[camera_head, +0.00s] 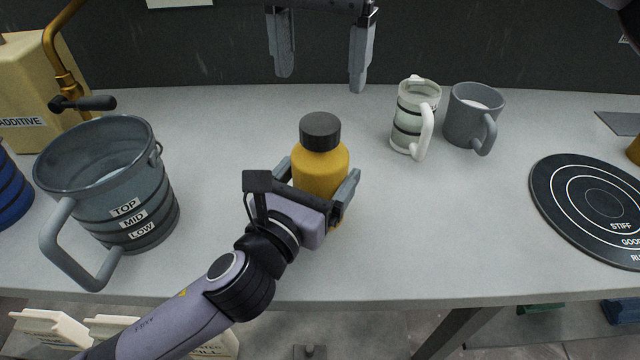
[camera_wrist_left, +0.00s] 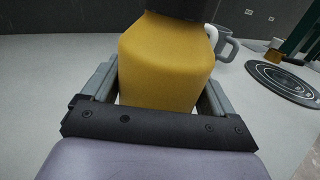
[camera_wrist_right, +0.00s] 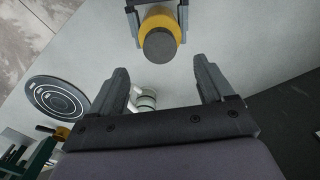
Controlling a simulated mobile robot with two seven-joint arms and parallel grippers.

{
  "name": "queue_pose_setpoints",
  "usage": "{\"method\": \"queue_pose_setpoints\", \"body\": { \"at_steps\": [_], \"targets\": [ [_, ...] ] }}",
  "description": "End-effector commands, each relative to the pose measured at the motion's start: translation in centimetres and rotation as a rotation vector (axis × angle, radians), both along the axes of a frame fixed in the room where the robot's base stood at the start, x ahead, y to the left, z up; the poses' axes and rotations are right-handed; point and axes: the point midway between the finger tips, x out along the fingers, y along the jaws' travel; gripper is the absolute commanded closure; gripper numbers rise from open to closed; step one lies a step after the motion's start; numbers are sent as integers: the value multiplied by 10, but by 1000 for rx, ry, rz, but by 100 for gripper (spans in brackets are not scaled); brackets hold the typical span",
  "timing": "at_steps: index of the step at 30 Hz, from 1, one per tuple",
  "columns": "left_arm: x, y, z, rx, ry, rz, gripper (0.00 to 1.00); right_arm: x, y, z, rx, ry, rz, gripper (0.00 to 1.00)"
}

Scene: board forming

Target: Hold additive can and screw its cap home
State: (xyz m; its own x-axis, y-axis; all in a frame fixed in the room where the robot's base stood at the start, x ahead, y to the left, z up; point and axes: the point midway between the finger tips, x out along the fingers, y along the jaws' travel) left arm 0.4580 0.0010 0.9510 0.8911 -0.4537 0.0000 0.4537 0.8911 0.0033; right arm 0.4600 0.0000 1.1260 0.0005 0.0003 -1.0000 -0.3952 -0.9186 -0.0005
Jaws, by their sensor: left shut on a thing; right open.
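The additive can (camera_head: 320,172) is a yellow bottle standing upright on the grey table, with a dark grey cap (camera_head: 320,131) on its top. I cannot tell how tightly the cap is seated. My left gripper (camera_head: 322,190) is shut around the can's body, one finger on each side; the left wrist view shows the can (camera_wrist_left: 165,62) between the fingers. My right gripper (camera_head: 322,70) is open and empty, above and behind the can. In the right wrist view the cap (camera_wrist_right: 160,44) is seen from above, beyond the open fingers (camera_wrist_right: 163,85).
A large grey measuring jug (camera_head: 108,190) stands left, before a beige ADDITIVE box (camera_head: 35,85) with a brass tap. A white banded mug (camera_head: 412,115) and a grey mug (camera_head: 472,115) stand right of the can. A dark ringed disc (camera_head: 595,205) lies far right. Table around the can is clear.

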Motion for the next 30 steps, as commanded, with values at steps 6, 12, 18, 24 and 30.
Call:
{"method": "queue_pose_setpoints", "body": {
  "at_steps": [6,12,18,24,30],
  "targets": [
    [0,0,-1,2,1,0,98,0,0,0,0,1,272,19],
    [0,0,-1,2,1,0,98,0,0,0,0,1,391,19],
    [0,0,-1,2,1,0,98,0,0,0,0,1,409,19],
    [0,0,-1,2,1,0,98,0,0,-1,-1,1,408,19],
    [0,0,-1,2,1,0,98,0,-1,-19,-2,3,407,19]
  ]
}}
